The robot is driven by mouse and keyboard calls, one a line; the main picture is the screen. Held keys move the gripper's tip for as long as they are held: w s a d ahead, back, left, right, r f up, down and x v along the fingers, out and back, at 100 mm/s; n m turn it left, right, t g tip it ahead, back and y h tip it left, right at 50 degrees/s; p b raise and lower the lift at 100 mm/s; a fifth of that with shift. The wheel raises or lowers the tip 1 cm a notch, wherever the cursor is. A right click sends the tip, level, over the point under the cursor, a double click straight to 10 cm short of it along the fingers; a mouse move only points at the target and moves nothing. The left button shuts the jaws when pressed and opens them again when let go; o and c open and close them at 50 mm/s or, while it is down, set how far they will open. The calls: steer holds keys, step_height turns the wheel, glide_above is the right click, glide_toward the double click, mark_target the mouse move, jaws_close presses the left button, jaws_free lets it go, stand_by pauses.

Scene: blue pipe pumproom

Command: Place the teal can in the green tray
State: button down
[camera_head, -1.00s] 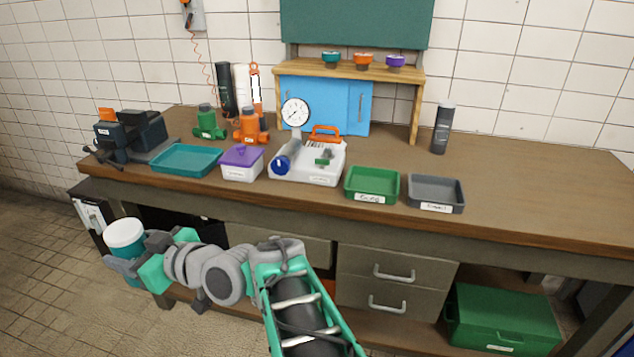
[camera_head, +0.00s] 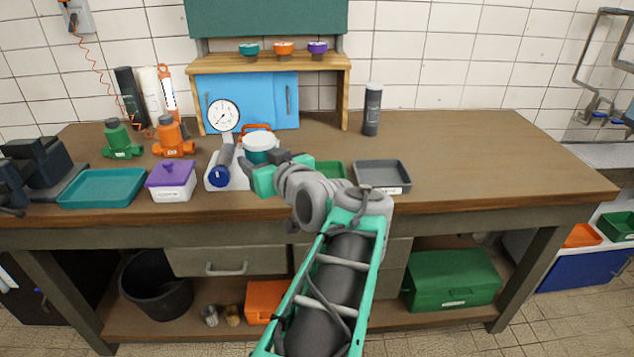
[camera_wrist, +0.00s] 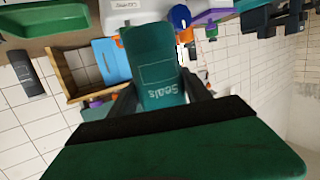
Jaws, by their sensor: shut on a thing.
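My gripper is shut on the can. The green tray (camera_head: 331,170) lies on the bench to the right of the can, partly hidden behind my wrist. Its inside is mostly out of sight in the head view.
A grey tray (camera_head: 383,175) sits right of the green tray. A teal tray (camera_head: 101,188) and a purple-lidded box (camera_head: 171,181) are to the left. A pressure gauge (camera_head: 223,116) rises behind the can. The bench's right part is clear.

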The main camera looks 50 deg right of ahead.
steer(key=s+d+r+m+g+h, duration=0.2)
steer(key=s+d+r+m+h, duration=0.15)
steer(key=s+d, duration=0.55)
steer(key=shift+h, duration=0.25)
steer(key=w+d+f, duration=0.3)
steer(key=f, duration=0.1)
steer(key=w+d+f, duration=0.3)
steer(key=d+f, duration=0.1)
steer(key=f, duration=0.1)
steer(key=w+d+f, duration=0.3)
steer(key=f, duration=0.1)
steer(key=shift+d+f+p, duration=0.2)
steer(key=shift+d+p, duration=0.1)
steer(key=shift+d, duration=0.05)
steer(key=shift+f, duration=0.15)
steer(key=shift+c, duration=2.4)
jaws_free()
